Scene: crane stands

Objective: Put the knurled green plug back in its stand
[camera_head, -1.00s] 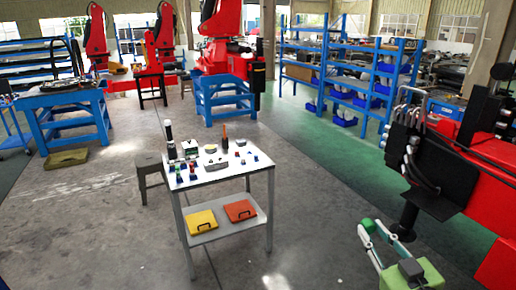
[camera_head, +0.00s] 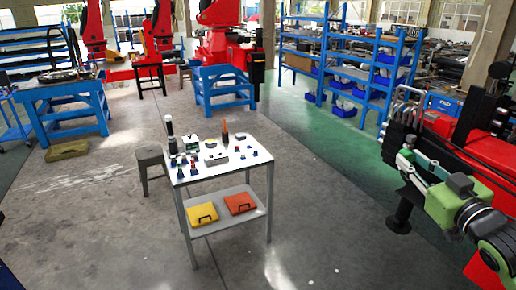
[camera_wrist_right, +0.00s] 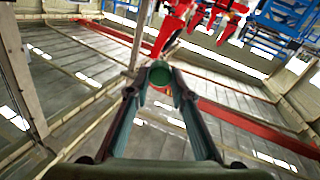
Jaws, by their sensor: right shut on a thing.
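My right gripper (camera_head: 404,161) is raised at the right of the head view, well away from the white table. In the right wrist view it is shut on the green plug (camera_wrist_right: 160,73), whose round end shows between the fingertips. The knurling is too small to make out. The white table (camera_head: 228,173) stands left of centre with small blue stands on it, some at its left front (camera_head: 180,173) and some at its right (camera_head: 255,152). I cannot tell which stand belongs to the plug. My left gripper is not in view.
A dark bottle-like object (camera_head: 169,126), an orange-tipped object (camera_head: 225,134) and a grey block stand on the table. Yellow (camera_head: 203,214) and orange (camera_head: 240,203) cases lie on its lower shelf. A stool (camera_head: 150,158) stands to its left. Floor between table and right gripper is clear.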

